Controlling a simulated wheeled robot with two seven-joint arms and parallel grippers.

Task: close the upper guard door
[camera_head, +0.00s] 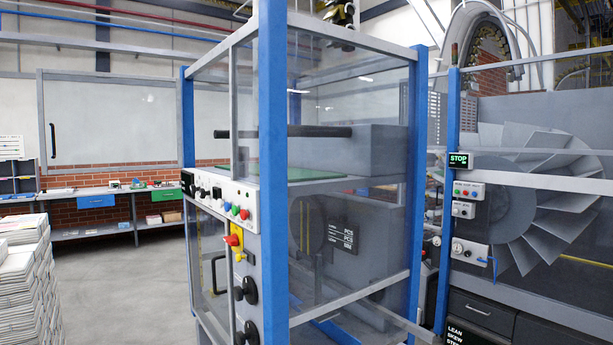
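The upper guard door (112,122) appears as a clear panel in a grey frame at the left. It stands swung open, outward from the left blue post (188,120) of the stacker cabinet. Its black upright handle (53,140) is near its far left edge, away from the post. The upper opening (208,125) between the left post and the front blue post (272,180) looks uncovered. A lower clear door with a black handle (215,274) sits below the control strip and looks shut. Neither of my grippers is in view.
A control panel (222,195) with buttons and a red-yellow switch (234,240) crosses the cabinet front. Stacked newspapers (28,285) stand at the lower left. A workbench (110,193) lines the back wall. Grey floor (120,270) between them is clear.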

